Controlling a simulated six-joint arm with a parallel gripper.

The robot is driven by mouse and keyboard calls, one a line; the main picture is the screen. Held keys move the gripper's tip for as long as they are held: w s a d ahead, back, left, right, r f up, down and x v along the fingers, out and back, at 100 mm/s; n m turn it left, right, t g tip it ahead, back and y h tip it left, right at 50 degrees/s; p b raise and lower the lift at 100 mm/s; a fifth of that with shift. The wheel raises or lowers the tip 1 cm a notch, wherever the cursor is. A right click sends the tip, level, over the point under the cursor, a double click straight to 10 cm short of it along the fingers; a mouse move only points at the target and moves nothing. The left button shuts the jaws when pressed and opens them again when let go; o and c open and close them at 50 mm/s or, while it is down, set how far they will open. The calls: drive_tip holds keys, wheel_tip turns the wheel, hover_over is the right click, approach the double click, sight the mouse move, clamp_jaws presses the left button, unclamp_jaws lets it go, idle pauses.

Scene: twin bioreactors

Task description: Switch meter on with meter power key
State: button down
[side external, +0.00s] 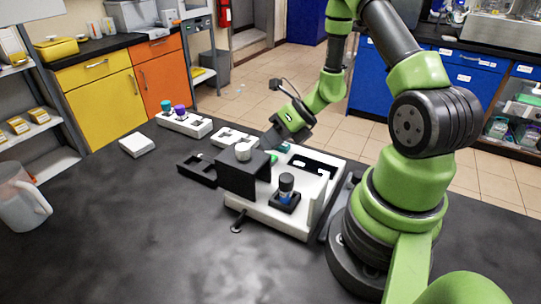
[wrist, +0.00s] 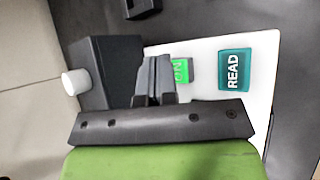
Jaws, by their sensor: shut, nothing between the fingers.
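My gripper (wrist: 154,62) is shut and empty, pointing down over the white panel (wrist: 205,48). In the wrist view its fingertips appear just left of a bright green key (wrist: 182,71), whose label is partly covered by a finger. This may be the meter power key. A teal key marked READ (wrist: 235,69) is further right on the same panel. In the side view my gripper (side external: 274,138) is behind the black box (side external: 240,176) of the white station (side external: 270,215). Contact between the fingers and the green key cannot be told.
A white knob (wrist: 74,82) sticks out of the black box, close left of the fingers. A black cap with a blue band (side external: 286,186) stands on the station. A white rack with teal and purple caps (side external: 184,124) is behind left. The front of the dark bench is clear.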

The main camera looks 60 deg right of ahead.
wheel_tip(320, 180, up, 6)
idle(0.5)
idle(1.0)
